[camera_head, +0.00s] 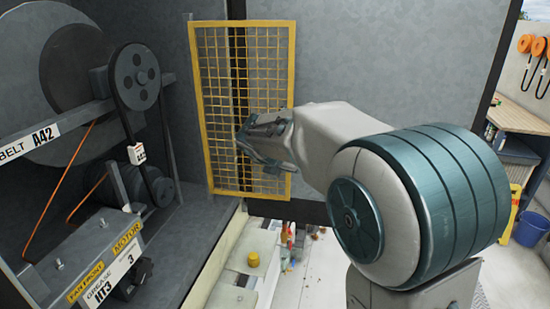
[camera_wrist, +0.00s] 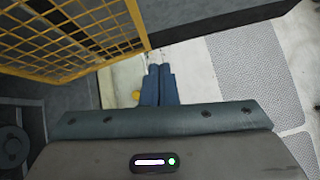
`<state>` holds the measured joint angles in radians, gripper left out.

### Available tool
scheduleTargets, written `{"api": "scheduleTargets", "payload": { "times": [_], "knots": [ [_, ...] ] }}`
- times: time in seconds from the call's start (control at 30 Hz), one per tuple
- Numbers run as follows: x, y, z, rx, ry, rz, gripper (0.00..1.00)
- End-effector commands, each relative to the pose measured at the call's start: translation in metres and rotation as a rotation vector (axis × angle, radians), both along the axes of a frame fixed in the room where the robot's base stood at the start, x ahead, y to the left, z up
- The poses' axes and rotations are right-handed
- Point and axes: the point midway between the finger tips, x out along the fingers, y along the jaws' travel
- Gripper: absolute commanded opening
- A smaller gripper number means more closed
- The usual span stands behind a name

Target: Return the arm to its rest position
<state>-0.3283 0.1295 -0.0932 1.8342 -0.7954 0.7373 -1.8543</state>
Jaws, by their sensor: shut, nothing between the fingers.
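My gripper (camera_head: 252,143) is at the end of my arm, which reaches from the lower right toward the middle of the head view. It is in front of the yellow mesh guard (camera_head: 199,110), overlapping its lower right part in the picture. I cannot tell the exact gap between them. In the wrist view, my gripper's two fingers (camera_wrist: 159,84) lie side by side, shut and empty, pointing away over the floor. The mesh guard also shows at the upper left of the wrist view (camera_wrist: 75,33).
A belt-driven fan machine (camera_head: 80,170) with a motor and pulleys fills the left. A workbench (camera_head: 520,117), a blue bucket (camera_head: 530,229) and a yellow floor sign (camera_head: 511,207) are at right. Pale floor shows below.

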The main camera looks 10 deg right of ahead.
Motion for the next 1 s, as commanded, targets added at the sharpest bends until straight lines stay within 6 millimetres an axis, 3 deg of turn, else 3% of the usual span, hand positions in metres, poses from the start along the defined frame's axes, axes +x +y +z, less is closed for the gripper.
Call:
{"api": "scheduleTargets", "payload": {
  "times": [0.17,0.47,0.8,1.0],
  "knots": [
    [-0.038,-0.018,0.0,0.202,-0.047,-0.227,0.0],
    [-0.148,-0.044,-0.016,0.751,-0.177,-0.946,0.0],
    [-0.262,-0.04,-0.049,1.225,-0.31,-1.812,0.0],
    [-0.299,-0.032,-0.064,1.352,-0.357,-2.147,0.0]
  ]
}}
